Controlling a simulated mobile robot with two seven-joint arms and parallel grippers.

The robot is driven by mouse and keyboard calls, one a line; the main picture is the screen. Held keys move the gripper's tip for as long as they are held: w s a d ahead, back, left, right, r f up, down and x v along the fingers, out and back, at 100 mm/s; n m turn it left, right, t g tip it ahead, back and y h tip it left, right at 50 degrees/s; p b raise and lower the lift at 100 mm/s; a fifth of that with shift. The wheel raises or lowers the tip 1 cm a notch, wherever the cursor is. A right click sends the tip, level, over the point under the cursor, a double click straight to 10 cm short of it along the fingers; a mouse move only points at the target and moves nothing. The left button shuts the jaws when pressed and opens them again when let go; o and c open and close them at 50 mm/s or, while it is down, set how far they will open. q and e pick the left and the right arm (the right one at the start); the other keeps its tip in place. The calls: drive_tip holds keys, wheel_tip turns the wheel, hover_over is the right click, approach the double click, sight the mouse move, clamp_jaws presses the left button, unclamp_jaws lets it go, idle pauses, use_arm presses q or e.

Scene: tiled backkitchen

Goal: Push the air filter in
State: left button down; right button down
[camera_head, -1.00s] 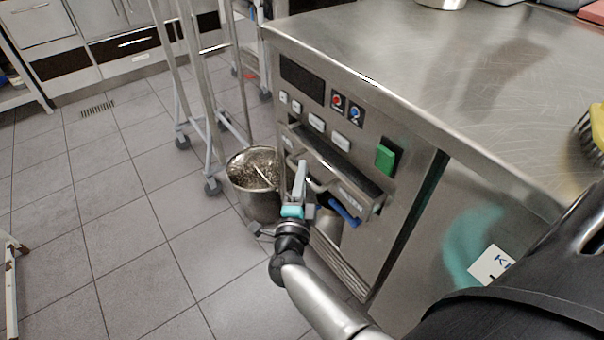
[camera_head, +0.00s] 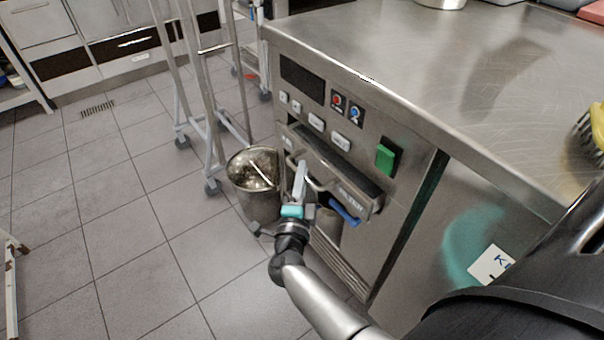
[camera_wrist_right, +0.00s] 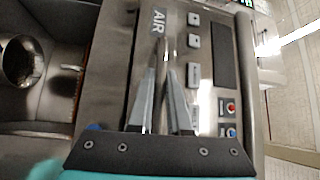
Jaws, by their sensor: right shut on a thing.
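The air filter (camera_head: 358,199) is a metal drawer-like unit in the steel machine's front panel, with a curved handle (camera_head: 321,184) on its front. It stands out a little from the panel. In the right wrist view, the filter's front (camera_wrist_right: 150,62) carries the word AIR. My right gripper (camera_head: 301,168) is at the left part of the handle, shut on it; its two fingers (camera_wrist_right: 163,85) lie close together in the right wrist view. The fingers partly hide the grip. My left gripper is in neither view.
A green switch (camera_head: 386,158) and several buttons sit around the filter on the panel. A metal bucket (camera_head: 240,200) stands on the floor left of the machine, near a wheeled rack (camera_head: 213,150). The steel worktop (camera_head: 440,80) overhangs the panel. Floor at left is clear.

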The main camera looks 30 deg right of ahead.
sight(317, 169)
drive_tip(key=shift+w+r, duration=0.1)
drive_tip(key=d, duration=0.4)
drive_tip(key=shift+w+d, duration=0.15)
drive_tip(key=shift+d, duration=0.1)
drive_tip(key=c, duration=1.1)
unclamp_jaws()
drive_tip(key=shift+d, duration=0.1)
drive_tip(key=shift+o, duration=1.2)
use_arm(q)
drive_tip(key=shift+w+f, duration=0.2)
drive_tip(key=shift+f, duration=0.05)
use_arm(e)
drive_tip(key=shift+a, duration=0.2)
